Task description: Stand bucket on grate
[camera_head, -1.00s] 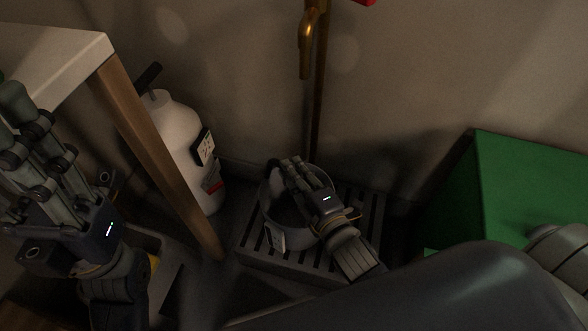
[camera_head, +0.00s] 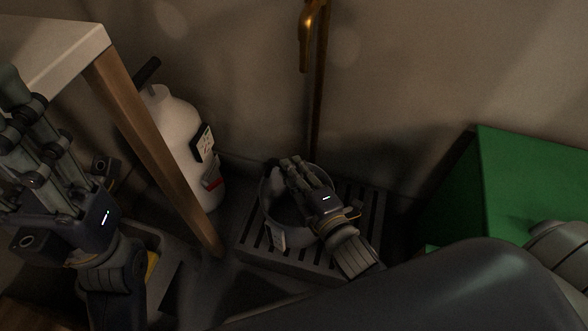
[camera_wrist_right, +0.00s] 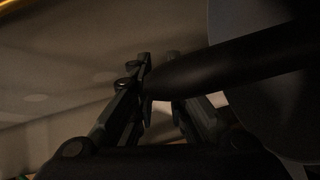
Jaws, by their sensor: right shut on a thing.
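The grey bucket (camera_head: 274,212) is on the slatted grate (camera_head: 365,215) in the head view, below the brass tap. It looks upright, with a pale label on its near side. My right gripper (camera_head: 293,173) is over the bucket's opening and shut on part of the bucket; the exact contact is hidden. In the dark right wrist view, the fingers (camera_wrist_right: 158,95) lie around a dark bar-like part. Whether the bucket's base rests fully on the slats is hard to see. My left gripper (camera_head: 30,135) is raised at the left, fingers apart and empty.
A white canister (camera_head: 178,130) stands left of the grate, behind the wooden table leg (camera_head: 150,155). A green box (camera_head: 530,190) is at the right. The brass tap (camera_head: 309,40) and its pipe rise behind the grate. The grate's right part is bare.

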